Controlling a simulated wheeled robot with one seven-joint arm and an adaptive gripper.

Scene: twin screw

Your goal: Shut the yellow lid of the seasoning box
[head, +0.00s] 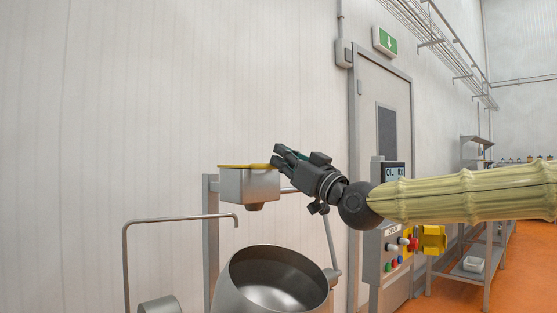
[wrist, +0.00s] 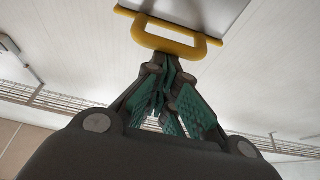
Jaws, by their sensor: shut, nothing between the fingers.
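The seasoning box (head: 250,186) is a small grey metal box held on a frame near the wall. Its yellow lid (head: 243,166) lies about flat along the top rim; I cannot tell whether it is fully down. In the wrist view the yellow handle (wrist: 178,46) shows as a loop just beyond my fingertips, with the grey box (wrist: 200,8) behind it. My gripper (head: 277,156) is at the right end of the lid, slightly above it. Its teal-padded fingers (wrist: 165,72) are shut and empty, at or very near the handle; contact cannot be told.
A round metal vessel (head: 275,280) stands below the box. A bent pipe (head: 180,219) is at its left. A control panel (head: 390,258) and a door (head: 382,125) are to the right. The wall is close behind the box.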

